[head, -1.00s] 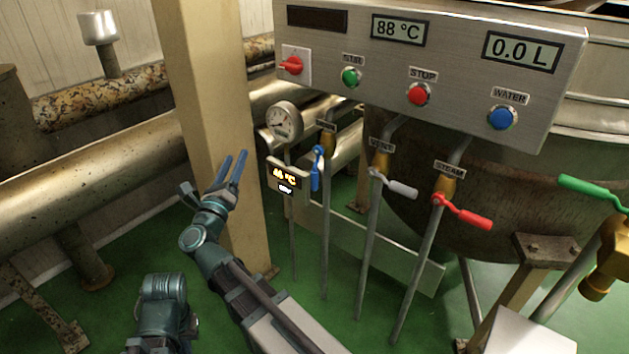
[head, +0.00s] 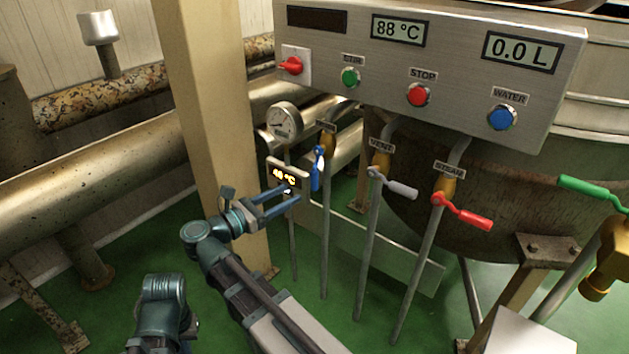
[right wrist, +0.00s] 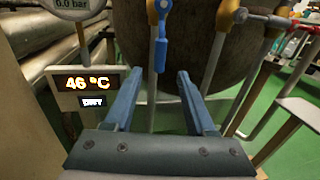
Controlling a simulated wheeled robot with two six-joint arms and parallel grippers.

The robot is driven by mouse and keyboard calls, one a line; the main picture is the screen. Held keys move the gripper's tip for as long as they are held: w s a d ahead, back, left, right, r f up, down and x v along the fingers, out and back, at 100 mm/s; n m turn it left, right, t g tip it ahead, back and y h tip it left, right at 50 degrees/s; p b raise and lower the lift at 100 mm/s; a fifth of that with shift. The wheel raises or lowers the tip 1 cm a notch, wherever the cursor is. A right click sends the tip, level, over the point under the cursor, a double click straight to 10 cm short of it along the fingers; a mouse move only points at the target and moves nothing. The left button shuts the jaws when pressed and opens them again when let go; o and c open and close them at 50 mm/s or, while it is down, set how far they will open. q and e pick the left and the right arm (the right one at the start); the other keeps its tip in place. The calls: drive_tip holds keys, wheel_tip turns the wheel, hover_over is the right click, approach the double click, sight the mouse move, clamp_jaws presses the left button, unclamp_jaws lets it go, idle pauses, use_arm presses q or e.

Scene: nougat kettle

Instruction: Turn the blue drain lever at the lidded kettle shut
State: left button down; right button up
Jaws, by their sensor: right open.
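The blue lever (head: 316,170) hangs down from a brass valve on the leftmost of three thin pipes, roughly in line with its pipe. The label above it is too small to read. In the right wrist view the blue lever (right wrist: 160,48) is ahead, its lower end between the fingertips in the picture. My right gripper (head: 294,195) is open and empty, a little left of and below the lever, apparently not touching it. The gripper (right wrist: 159,75) also shows from its wrist. The big kettle (head: 430,200) stands behind the pipes. My left gripper is not in view.
A small temperature display (head: 287,174) and a gauge (head: 284,121) sit just left of the lever. Grey (head: 398,188) and red (head: 465,213) levers stand to its right. A control panel (head: 450,75) overhangs them. A beige post (head: 215,130) rises behind my right arm.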

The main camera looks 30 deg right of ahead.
sight(314, 188)
drive_tip(key=d, duration=0.3)
drive_tip(key=w+d, duration=0.1)
drive_tip(key=d, duration=0.2)
drive_tip(key=w+d, duration=0.1)
drive_tip(key=d, duration=0.2)
drive_tip(key=shift+d, duration=0.3)
clamp_jaws()
idle(1.0)
